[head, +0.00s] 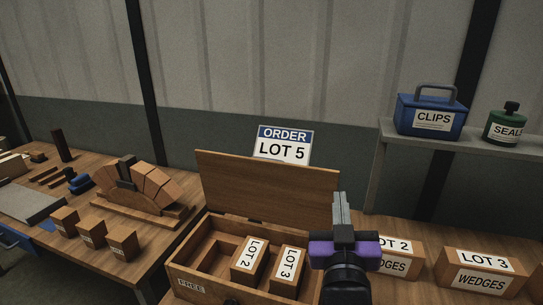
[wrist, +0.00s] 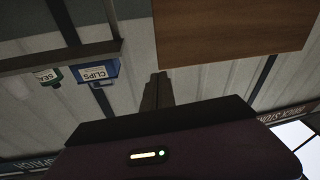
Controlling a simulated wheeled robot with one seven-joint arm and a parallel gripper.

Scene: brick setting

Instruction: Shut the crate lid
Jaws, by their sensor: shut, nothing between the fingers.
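The wooden crate (head: 184,262) stands on the bench at the lower middle of the head view. Its lid (head: 262,183) stands up at the back, open and leaning slightly back. Two small boxes labelled LOT 2 (head: 249,260) and LOT 3 (head: 287,270) sit inside; other compartments look empty. My gripper (head: 341,200) is upright at the lid's right end, fingers pointing up, shut and empty. In the wrist view the fingers (wrist: 157,82) are together, and the lid (wrist: 232,30) shows as a brown panel at the top. I cannot tell whether they touch.
LOT 2 (head: 396,262) and LOT 3 (head: 480,272) wedge boxes stand right of the crate. A shelf (head: 450,147) at right holds a blue CLIPS box (head: 431,112) and a green SEAL container (head: 506,126). An ORDER LOT 5 sign (head: 284,145) stands behind the lid. A brick arch (head: 143,187) is left.

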